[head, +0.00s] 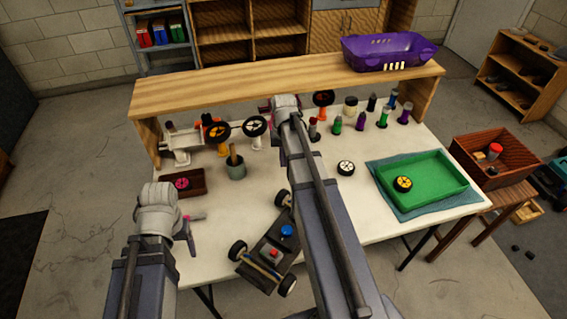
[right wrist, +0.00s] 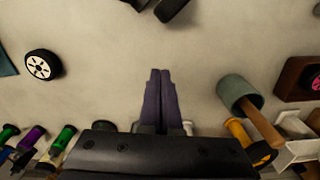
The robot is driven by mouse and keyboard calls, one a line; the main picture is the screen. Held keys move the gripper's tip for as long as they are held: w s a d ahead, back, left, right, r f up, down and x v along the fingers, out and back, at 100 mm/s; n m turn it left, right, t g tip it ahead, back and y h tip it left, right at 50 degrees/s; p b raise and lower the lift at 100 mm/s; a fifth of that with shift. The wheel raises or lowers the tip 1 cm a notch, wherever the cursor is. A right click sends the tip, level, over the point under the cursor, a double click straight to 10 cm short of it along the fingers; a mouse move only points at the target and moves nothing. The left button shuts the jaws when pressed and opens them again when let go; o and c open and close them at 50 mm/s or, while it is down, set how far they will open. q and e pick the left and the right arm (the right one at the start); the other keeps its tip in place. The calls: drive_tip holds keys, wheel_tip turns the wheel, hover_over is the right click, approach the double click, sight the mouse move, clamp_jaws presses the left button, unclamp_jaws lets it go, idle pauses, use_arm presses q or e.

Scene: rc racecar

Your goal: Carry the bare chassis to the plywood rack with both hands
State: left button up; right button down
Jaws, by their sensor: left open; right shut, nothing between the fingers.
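The chassis (head: 262,257) is a dark flat plate with black wheels at its corners, lying at the table's front edge. Dark parts, perhaps the chassis, show at the top of the right wrist view. A wooden rack (head: 525,75) stands at the far right.
A wooden shelf (head: 200,92) spans the table's back, with a purple basket (head: 390,53) on it. A brown crate (head: 492,160) is at right.

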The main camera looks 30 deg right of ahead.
sight(286, 192)
use_arm(q)
wheel_tip(286, 192, down, 9)
drive_tip(key=b, duration=0.8)
use_arm(e)
wheel_tip(286, 192, down, 9)
drive_tip(key=shift+s+r, duration=0.1)
use_arm(q)
drive_tip(key=shift+r+p, duration=0.45)
drive_tip(key=shift+r, duration=0.05)
use_arm(e)
drive_tip(key=s, duration=0.1)
drive_tip(key=s+a, duration=0.1)
drive_tip(key=s+r, duration=0.1)
drive_tip(key=shift+a, duration=0.15)
drive_tip(key=shift+s+a, duration=0.15)
drive_tip(key=shift+s, duration=0.2)
drive_tip(key=shift+f, duration=0.1)
